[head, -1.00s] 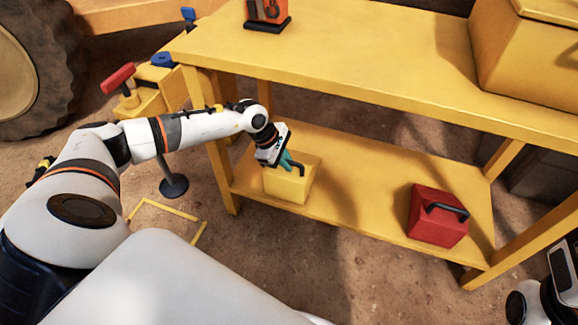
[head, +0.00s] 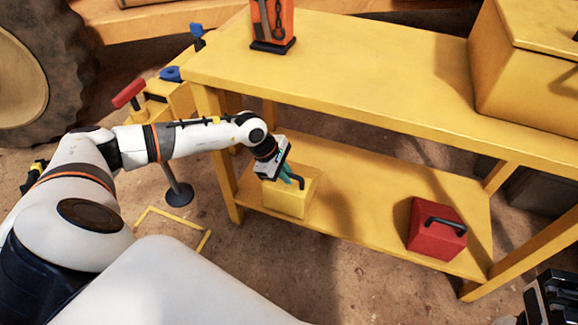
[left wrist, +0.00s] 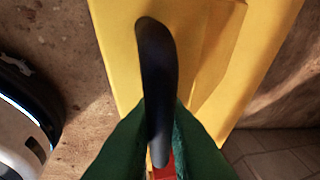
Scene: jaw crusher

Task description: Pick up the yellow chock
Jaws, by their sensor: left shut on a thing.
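The yellow chock (head: 287,200) is at the left end of the lower shelf (head: 365,205), a block with a dark curved handle (head: 301,182). My left gripper (head: 287,174) reaches down onto it from the upper left. The left wrist view shows its green fingers (left wrist: 160,145) closed on both sides of the black handle (left wrist: 156,80), with yellow surface (left wrist: 120,40) behind. The chock appears to rest on the shelf; its underside is hidden. Dark parts of my right arm's end (head: 553,297) show at the lower right edge; its jaws are not clear.
The yellow table top (head: 370,65) overhangs the shelf. A red block with a black handle (head: 436,228) sits at the shelf's right end. An orange item (head: 272,22) and a yellow box (head: 530,80) stand on top. Table legs (head: 222,165) flank the shelf, whose middle is free.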

